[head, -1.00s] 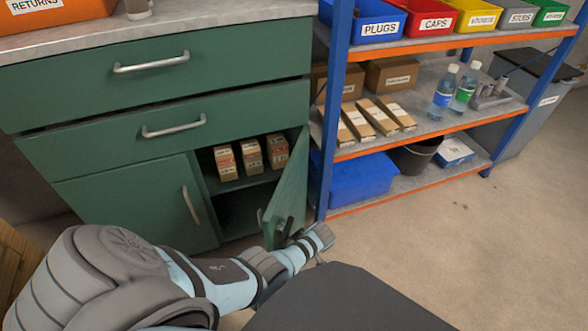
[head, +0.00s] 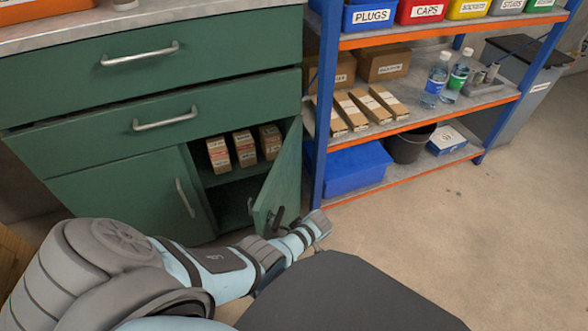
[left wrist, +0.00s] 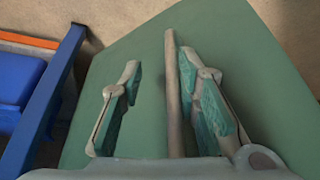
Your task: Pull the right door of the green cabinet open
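The green cabinet (head: 110,192) has its right door (head: 284,182) standing partly open, swung out from its right edge. The door's panel fills much of the left wrist view (left wrist: 135,45). Its bar handle (left wrist: 173,85) runs between the two fingers of my left gripper (left wrist: 160,105). The fingers are apart, with a clear gap on the left of the bar; the right finger is nearer to it. In the head view my left gripper (head: 280,217) is at the door's lower part, small and partly hidden. My right gripper is not in view.
Several small boxes (head: 243,149) stand inside the cabinet. A blue-posted shelf rack (head: 328,110) with a blue bin (head: 350,168) stands close right of the open door. Bare floor (head: 450,230) lies to the right.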

